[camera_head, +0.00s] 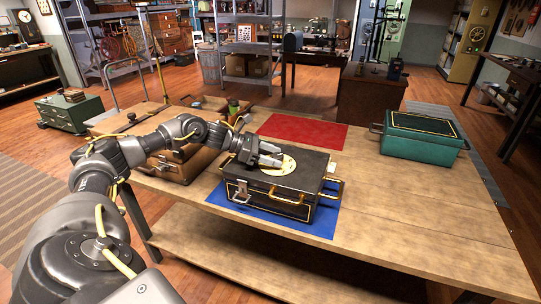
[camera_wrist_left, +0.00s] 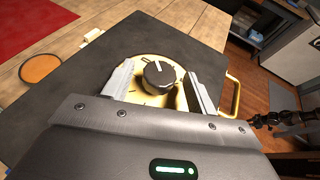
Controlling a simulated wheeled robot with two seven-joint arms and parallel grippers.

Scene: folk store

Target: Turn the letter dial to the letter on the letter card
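The black box (camera_head: 268,187) stands on a blue mat (camera_head: 322,221) on the wooden table. Its lid bears a gold dial plate (camera_head: 287,166), with a black knob (camera_wrist_left: 159,75) and a white pointer line in the left wrist view. The pointer tips slightly left of straight up there; marks on the plate are too small to read. My left gripper (camera_head: 274,155) is over the dial. In the left wrist view its fingers (camera_wrist_left: 158,88) are apart, one on each side of the knob, with visible gaps. I cannot make out a letter card. My right gripper is not in view.
A red mat (camera_head: 303,131) lies behind the box. A green case (camera_head: 422,138) stands at the table's right, and a brown case (camera_head: 170,168) left of the black box. Gold handles (camera_head: 334,188) stick out from the box. The table's right front is clear.

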